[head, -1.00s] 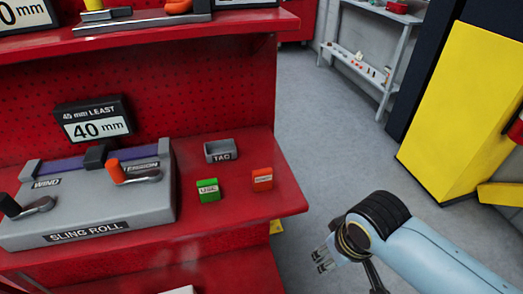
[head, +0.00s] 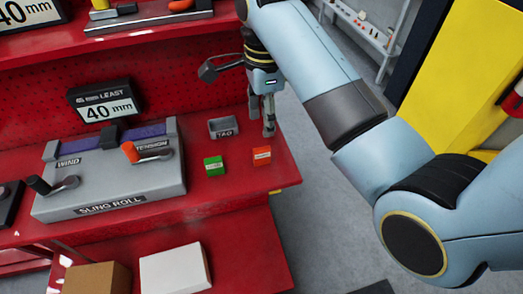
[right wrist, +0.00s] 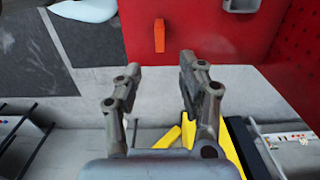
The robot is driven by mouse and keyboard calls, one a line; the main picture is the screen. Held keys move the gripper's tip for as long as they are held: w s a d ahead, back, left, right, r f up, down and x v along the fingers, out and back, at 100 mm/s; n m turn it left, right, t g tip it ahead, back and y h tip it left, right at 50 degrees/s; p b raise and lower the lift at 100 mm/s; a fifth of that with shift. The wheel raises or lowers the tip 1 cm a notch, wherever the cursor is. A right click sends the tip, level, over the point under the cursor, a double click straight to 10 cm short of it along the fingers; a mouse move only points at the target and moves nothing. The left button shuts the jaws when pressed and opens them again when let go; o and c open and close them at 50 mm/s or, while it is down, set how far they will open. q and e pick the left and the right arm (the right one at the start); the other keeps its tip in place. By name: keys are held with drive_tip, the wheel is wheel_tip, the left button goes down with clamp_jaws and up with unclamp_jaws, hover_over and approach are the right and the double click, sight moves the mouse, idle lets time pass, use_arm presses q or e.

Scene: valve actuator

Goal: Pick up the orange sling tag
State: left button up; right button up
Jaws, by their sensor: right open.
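The orange sling tag (head: 262,156) is a small orange block with a pale label, standing on the red shelf near its right end. In the right wrist view the orange tag (right wrist: 159,36) shows ahead of the gap between my fingers, apart from them. My right gripper (head: 261,122) points down, open and empty, behind the tag and beside the tray in the head view. Its two fingers also show apart in the right wrist view (right wrist: 160,68). My left gripper is not in view.
A green tag (head: 213,166) stands left of the orange one. A small grey tray (head: 223,133) marked TAG is behind them. The grey sling roll unit (head: 110,187) with its levers takes up the shelf further left. A white box (head: 175,268) and a brown box (head: 97,278) are lower down.

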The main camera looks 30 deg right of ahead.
sight(264, 148)
wheel_tip(264, 148, down, 5)
drive_tip(key=shift+r, duration=0.1)
drive_tip(key=shift+f+p, duration=0.8)
drive_tip(key=shift+f, duration=1.9)
clamp_jaws()
